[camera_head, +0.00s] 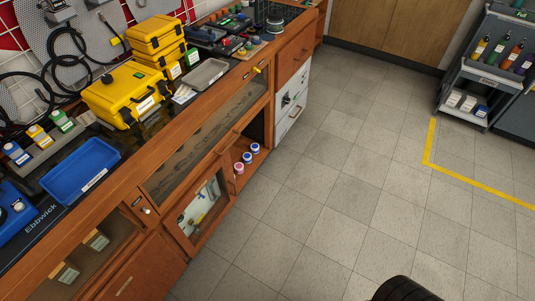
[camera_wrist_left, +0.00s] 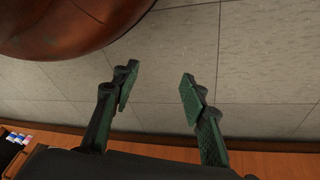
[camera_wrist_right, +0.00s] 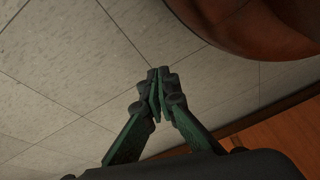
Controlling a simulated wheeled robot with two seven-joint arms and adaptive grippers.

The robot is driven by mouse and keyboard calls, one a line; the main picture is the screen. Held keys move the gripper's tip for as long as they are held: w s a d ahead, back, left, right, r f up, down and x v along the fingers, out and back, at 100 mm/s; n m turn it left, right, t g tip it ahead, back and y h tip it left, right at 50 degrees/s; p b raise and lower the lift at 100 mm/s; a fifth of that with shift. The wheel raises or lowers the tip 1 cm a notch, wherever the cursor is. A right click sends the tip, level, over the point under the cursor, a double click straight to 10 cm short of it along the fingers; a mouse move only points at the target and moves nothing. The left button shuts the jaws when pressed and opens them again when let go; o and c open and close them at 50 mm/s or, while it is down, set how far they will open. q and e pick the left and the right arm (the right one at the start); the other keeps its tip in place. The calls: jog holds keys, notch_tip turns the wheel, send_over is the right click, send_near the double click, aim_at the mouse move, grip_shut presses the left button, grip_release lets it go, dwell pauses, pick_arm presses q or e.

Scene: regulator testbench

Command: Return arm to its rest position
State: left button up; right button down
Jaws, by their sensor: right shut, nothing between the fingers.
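My left gripper (camera_wrist_left: 156,90) shows in the left wrist view with its two green-padded fingers spread apart and nothing between them. Bare floor tiles lie beyond its fingertips. My right gripper (camera_wrist_right: 158,85) shows in the right wrist view with its fingertips together and nothing held, also over floor tiles. Neither gripper shows in the head view. A dark rounded part, which I cannot identify for sure, shows at the bottom edge of the head view.
A wooden workbench (camera_head: 202,97) runs along the left. It carries yellow cases (camera_head: 125,92), a blue tray (camera_head: 80,177) and a grey tray (camera_head: 206,73). A grey cart (camera_head: 487,65) stands at the upper right behind yellow floor tape (camera_head: 427,146). The tiled floor (camera_head: 340,170) between is clear.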

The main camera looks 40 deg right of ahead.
pick_arm(q)
jog(key=s+a+r+g+y+p, duration=0.1)
jog(key=s+a+p, duration=0.3)
jog(key=s+p, duration=0.4)
jog(key=s+a+r+g+p, duration=0.2)
jog(key=s+a+p, duration=0.2)
jog(key=s+p, duration=0.3)
jog(key=s, duration=0.3)
jog(key=shift+s+a+y+p, duration=0.25)
jog(key=shift+a+y+p, duration=0.15)
pick_arm(e)
jog(key=s+d+r+g+h, duration=0.1)
jog(key=s+d, duration=0.3)
jog(key=s, duration=0.5)
jog(key=s+d+r+g, duration=0.2)
jog(key=s+d, duration=0.2)
jog(key=s, duration=0.5)
jog(key=shift+s+d+h, duration=0.25)
jog(key=shift+d+h, duration=0.15)
